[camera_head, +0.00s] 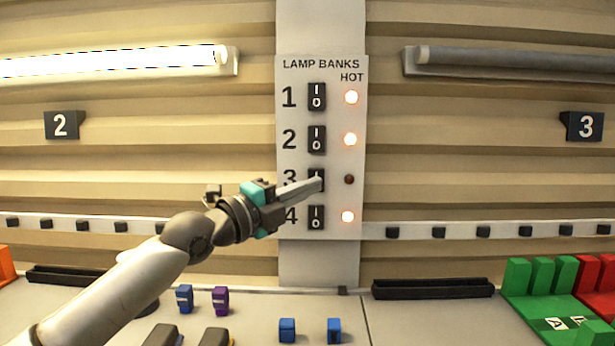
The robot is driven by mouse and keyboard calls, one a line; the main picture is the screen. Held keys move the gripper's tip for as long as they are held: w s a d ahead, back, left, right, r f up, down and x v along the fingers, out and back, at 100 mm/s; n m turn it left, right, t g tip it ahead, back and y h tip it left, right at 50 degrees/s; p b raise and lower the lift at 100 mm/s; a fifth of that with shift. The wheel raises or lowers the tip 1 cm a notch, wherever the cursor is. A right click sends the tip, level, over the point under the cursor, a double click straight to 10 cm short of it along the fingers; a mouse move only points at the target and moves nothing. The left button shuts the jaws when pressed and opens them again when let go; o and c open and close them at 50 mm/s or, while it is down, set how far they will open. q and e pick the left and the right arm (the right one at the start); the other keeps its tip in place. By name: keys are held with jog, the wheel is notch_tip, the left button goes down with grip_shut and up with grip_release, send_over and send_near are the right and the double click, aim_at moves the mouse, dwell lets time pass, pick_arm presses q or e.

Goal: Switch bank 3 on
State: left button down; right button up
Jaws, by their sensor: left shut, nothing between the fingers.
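The lamp bank panel (345,228) is on the wall in the middle, with rocker switches numbered 1 to 4 and a column of HOT lights. The bank 3 switch (316,174) is black and partly hidden behind my left gripper's fingers. The bank 3 light (349,179) is dark, while the lights for 1, 2 and 4 glow. My left gripper (318,184) is shut and empty, its fingertips overlapping the lower part of switch 3. I cannot tell whether they touch it. My right gripper is not in view.
Switch 2 (316,139) and switch 4 (316,218) sit close above and below the fingers. The lamp by sign 2 (120,62) is lit; the lamp by sign 3 (510,60) is dark. Blue and purple blocks and green and red holders stand on the bench below.

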pick_arm(q)
jog(key=shift+w+a+r, duration=0.1)
jog(key=shift+w+r, duration=0.05)
jog(key=shift+w, duration=0.6)
jog(key=shift+w+r, duration=0.1)
jog(key=shift+w, duration=0.6)
